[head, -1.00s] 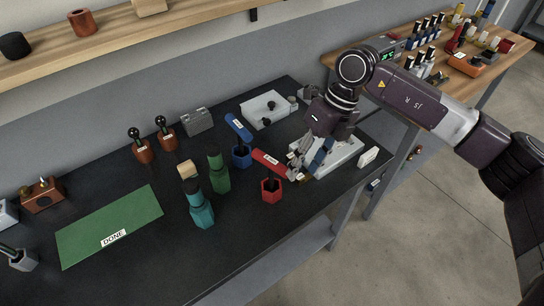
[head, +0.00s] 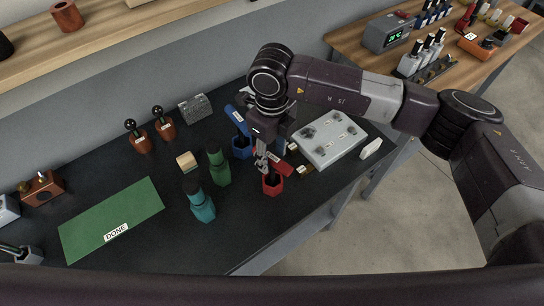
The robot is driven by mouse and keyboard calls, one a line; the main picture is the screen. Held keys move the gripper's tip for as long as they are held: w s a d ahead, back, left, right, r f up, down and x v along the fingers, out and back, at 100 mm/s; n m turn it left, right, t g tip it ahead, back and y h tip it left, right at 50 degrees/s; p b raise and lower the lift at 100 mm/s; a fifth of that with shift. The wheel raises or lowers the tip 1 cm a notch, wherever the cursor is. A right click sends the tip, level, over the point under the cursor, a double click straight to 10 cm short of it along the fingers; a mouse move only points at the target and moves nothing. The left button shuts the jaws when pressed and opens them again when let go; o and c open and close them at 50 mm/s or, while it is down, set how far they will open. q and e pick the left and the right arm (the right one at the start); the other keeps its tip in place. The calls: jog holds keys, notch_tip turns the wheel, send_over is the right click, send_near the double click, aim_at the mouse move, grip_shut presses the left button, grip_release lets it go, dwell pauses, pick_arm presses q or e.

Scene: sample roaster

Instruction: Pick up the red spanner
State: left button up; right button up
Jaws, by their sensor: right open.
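The red spanner (head: 282,167) stands tilted in a red holder (head: 272,187) on the dark bench, its labelled red end leaning up. My right gripper (head: 264,164) comes down from above, right over the red holder and beside the spanner. Its fingers are open and partly cover the spanner. I cannot tell whether they touch it. The spanner's lower end is hidden in the holder. My left gripper is not in view.
A blue spanner (head: 235,114) in a blue holder (head: 241,150) stands just behind the gripper. Green (head: 219,170) and teal (head: 200,204) holders stand to the left. A white plate (head: 330,141) lies to the right. A green DONE mat (head: 105,215) lies left.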

jog(key=shift+s+f, duration=0.1)
jog(key=shift+f, duration=0.3)
jog(key=shift+s+f, duration=0.1)
jog(key=shift+f, duration=0.1)
grip_shut()
